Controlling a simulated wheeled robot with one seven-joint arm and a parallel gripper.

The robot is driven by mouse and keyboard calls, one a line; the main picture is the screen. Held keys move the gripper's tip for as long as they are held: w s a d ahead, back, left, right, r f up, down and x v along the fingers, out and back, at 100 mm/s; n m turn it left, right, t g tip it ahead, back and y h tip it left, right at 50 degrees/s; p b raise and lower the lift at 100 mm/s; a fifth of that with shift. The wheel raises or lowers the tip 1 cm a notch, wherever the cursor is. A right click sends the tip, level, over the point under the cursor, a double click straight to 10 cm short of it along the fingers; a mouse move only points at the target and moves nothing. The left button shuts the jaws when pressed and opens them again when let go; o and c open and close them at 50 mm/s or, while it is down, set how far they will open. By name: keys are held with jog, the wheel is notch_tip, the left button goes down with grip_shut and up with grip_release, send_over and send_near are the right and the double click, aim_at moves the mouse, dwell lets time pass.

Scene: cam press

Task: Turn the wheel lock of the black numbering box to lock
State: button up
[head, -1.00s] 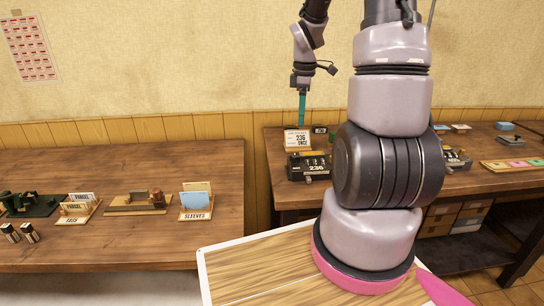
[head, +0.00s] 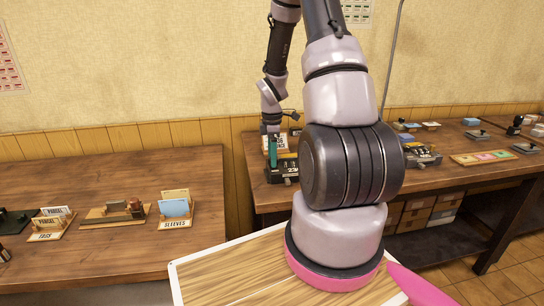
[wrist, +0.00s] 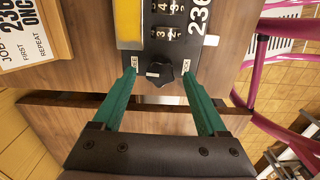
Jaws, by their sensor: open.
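The black numbering box (wrist: 172,35) fills the top middle of the wrist view, with its digit wheels (wrist: 166,20) and large white number 236. Its wheel lock, a dark lobed knob (wrist: 160,74), is on the near edge, with small labels to either side that I cannot read clearly. My gripper (wrist: 159,77) is open, its teal fingertips to the left and right of the knob, apart from it. In the head view the box (head: 284,176) is on the right-hand table, partly covered by my gripper (head: 272,148) and arm.
A job card on a wooden stand (wrist: 30,35) stands close to the box on the left in the wrist view. The right-hand table (head: 480,160) carries other devices and a board of coloured pads (head: 486,157). A gap separates it from the left table (head: 120,190).

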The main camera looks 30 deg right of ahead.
jog(key=shift+f, duration=0.2)
grip_shut()
